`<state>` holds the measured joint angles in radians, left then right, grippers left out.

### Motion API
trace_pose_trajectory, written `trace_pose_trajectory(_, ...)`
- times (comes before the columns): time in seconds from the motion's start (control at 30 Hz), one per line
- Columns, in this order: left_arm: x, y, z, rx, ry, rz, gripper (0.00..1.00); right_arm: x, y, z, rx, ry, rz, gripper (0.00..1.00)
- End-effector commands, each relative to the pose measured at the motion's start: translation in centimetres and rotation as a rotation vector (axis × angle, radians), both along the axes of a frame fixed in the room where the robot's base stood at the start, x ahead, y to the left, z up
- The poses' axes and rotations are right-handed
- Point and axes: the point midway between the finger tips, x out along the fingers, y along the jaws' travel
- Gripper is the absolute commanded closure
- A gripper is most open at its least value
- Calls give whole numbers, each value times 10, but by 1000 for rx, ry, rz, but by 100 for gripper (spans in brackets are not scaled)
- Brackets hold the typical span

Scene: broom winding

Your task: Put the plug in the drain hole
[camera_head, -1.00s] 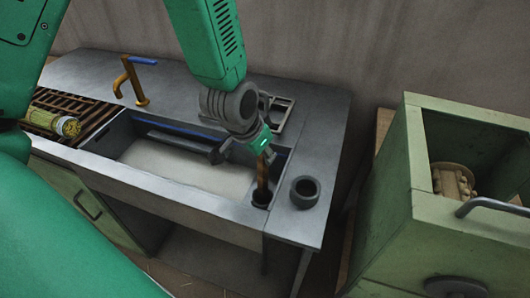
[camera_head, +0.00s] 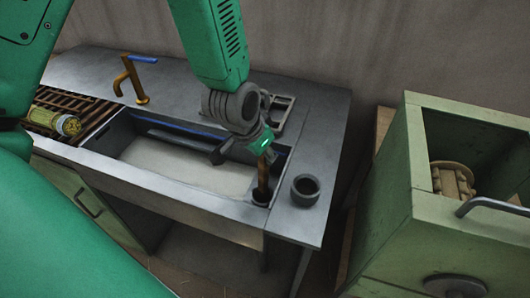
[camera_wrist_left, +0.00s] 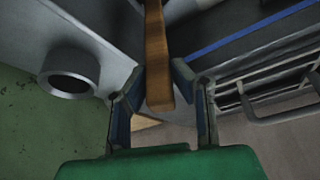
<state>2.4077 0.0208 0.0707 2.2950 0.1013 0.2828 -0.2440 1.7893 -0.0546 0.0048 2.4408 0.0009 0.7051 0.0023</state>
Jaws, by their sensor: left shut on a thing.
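My left gripper (camera_head: 264,146) is above the right end of the sink basin (camera_head: 180,165), shut on the brown handle of the plug (camera_head: 262,178). In the left wrist view the handle (camera_wrist_left: 156,60) passes between the two fingers (camera_wrist_left: 160,100). The plug is close to upright, with its handle pointing down to a dark round piece (camera_head: 261,198) at the basin's front right corner. I cannot tell whether this piece is the plug's base or the drain's rim. The drain hole itself is not clearly visible. My right gripper is not in view.
A hollow grey cup (camera_head: 305,190) stands on the counter right of the basin; a wire rack (camera_head: 280,112) is behind. A brass faucet (camera_head: 132,80) and a yellow-green cylinder (camera_head: 55,123) are to the left. A green open box (camera_head: 440,115) stands at the right.

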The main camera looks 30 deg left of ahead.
Motion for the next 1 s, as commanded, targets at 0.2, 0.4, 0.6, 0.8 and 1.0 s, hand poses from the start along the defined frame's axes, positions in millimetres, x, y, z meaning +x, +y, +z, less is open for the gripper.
trace_pose_trajectory(0.2, 0, -1, -4, 1, -1, -1, 100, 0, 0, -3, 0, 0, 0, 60)
trace_pose_trajectory(0.4, 1, 0, -8, 0, -2, -1, 100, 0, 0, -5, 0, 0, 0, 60)
trace_pose_trajectory(0.6, 1, 0, -8, 0, -2, 0, 72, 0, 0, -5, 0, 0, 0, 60)
trace_pose_trajectory(0.8, 0, 0, -8, 0, 0, 0, 72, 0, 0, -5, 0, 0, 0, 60)
trace_pose_trajectory(1.0, -4, 1, 5, 0, -1, 0, 72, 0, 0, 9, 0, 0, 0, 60)
